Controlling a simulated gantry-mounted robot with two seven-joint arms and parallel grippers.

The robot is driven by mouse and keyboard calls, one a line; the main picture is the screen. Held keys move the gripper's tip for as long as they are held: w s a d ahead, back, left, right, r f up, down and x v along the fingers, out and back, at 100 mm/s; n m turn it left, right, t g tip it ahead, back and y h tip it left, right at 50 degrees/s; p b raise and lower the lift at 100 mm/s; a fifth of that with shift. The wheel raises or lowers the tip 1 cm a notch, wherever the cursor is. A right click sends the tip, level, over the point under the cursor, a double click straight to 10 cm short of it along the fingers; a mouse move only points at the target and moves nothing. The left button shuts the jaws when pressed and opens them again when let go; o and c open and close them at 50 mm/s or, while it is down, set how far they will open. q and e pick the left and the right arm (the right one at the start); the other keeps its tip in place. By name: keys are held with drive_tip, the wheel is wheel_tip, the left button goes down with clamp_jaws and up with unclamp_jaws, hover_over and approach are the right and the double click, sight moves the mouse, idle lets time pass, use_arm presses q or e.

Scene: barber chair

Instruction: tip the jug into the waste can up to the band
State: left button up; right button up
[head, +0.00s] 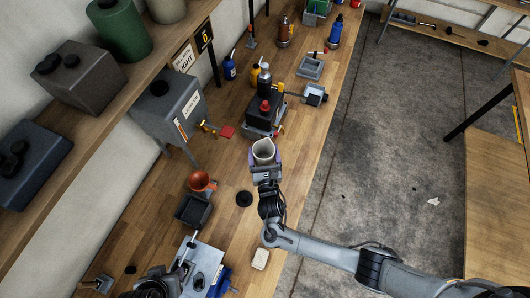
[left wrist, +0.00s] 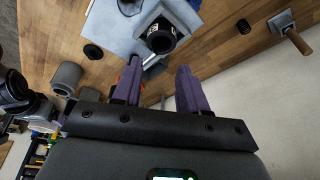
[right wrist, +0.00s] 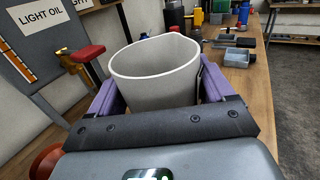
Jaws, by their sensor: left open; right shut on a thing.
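A pale grey jug (head: 263,152) is between the fingers of my right gripper (head: 265,167), over the bench's right side. In the right wrist view the jug (right wrist: 155,78) is upright or nearly so, its wide mouth up; its bottom and any contents are hidden. A grey cylinder that looks like the jug also shows in the left wrist view (left wrist: 67,76). My left gripper (left wrist: 158,85) is open and empty, above the bench. A black cylinder with a white label (left wrist: 161,36) is beyond its fingertips, by a metal plate. No can is clearly marked as waste, and I see no band.
A grey tank (head: 170,105) on legs stands left of the jug, with an orange funnel (head: 199,180) and black tray (head: 193,209) nearer. A black pump unit (head: 264,108) stands just beyond the jug. A black disc (head: 244,199) and pale block (head: 260,259) lie nearer on the bench.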

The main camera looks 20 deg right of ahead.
use_arm(q)
drive_tip(key=shift+d+r+p, duration=0.1)
drive_tip(key=shift+r+p, duration=0.3)
use_arm(e)
drive_tip(key=shift+r, duration=0.1)
use_arm(q)
drive_tip(key=shift+r, duration=0.2)
use_arm(e)
wheel_tip(320, 180, down, 2)
drive_tip(key=shift+s+a+f+m+g+p, duration=0.15)
drive_tip(key=shift+f+m+g+p, duration=0.2)
drive_tip(key=shift+g+p, duration=0.65)
drive_tip(key=shift+r+m+g+y+p, duration=0.1)
drive_tip(key=shift+m+g+y+p, duration=0.25)
drive_tip(key=shift+p, duration=0.85)
drive_tip(key=shift+s+a+g+p, duration=0.1)
drive_tip(key=shift+s+g+p, duration=0.05)
drive_tip(key=shift+g+p, duration=0.2)
drive_tip(key=shift+f+b, duration=0.3)
drive_tip(key=shift+f, duration=0.1)
drive_tip(key=shift+a+g+y, duration=0.1)
drive_tip(key=shift+g+y, duration=0.2)
drive_tip(key=shift+y, duration=0.05)
use_arm(q)
wheel_tip(320, 180, up, 4)
drive_tip(key=shift+w+r, duration=0.15)
drive_tip(key=shift+r, duration=0.05)
